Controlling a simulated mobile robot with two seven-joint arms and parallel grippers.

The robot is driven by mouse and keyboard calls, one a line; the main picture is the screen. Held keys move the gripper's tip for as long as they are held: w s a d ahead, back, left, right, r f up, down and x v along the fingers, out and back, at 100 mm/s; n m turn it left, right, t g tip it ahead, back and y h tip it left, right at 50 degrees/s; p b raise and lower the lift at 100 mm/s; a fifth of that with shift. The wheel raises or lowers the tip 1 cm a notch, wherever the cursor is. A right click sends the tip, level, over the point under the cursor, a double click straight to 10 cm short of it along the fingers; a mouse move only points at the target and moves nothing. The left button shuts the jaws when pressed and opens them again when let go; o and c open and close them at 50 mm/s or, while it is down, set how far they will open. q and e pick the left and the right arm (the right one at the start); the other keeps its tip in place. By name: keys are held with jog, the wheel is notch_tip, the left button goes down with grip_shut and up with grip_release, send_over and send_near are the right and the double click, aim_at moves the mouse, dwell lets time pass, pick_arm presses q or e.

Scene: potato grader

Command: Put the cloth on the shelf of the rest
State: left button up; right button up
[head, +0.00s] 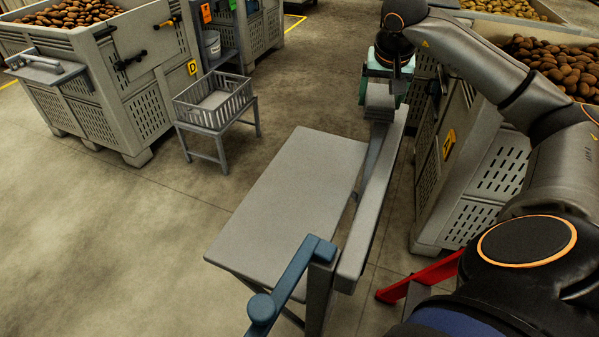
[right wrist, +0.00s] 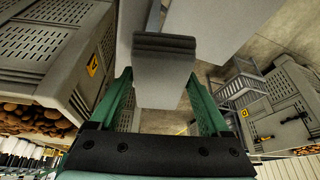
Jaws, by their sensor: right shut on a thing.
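My right gripper (head: 384,86) is at the top centre-right of the head view, above the far end of a long grey beam. It is shut on a grey layered thing, seemingly the folded cloth (head: 380,104). A flat pale grey panel (head: 295,190), possibly the shelf of the rest, lies beside the grey beam (head: 372,205) and looks bare. Whether the cloth touches the beam, I cannot tell. My left gripper is out of view.
A blue lever (head: 292,278) with a round knob rises at the near end of the beam. A slatted grey basket on a stand (head: 213,102) is at the left. Large potato bins stand at left (head: 120,70) and right (head: 480,190). A red piece (head: 420,277) lies near my right arm.

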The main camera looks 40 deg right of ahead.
jog(key=w+a+f+n+b, duration=0.2)
jog(key=w+a+f+b, duration=0.35)
jog(key=a+f, duration=0.2)
jog(key=b, duration=0.1)
send_over(325, 166)
jog(key=s, duration=0.1)
jog(key=shift+y, duration=0.3)
jog(key=f, duration=0.5)
jog(key=shift+s+a+f, duration=0.1)
jog(key=shift+a, duration=0.3)
jog(key=shift+f+t, duration=0.3)
jog(key=shift+f, duration=0.25)
jog(key=shift+f+b, duration=0.6)
jog(key=shift+f, duration=1.1)
jog(key=shift+f, duration=0.1)
jog(key=shift+f, duration=0.15)
jog(key=o, duration=1.1)
jog(key=shift+c, duration=0.2)
jog(key=shift+o, duration=0.8)
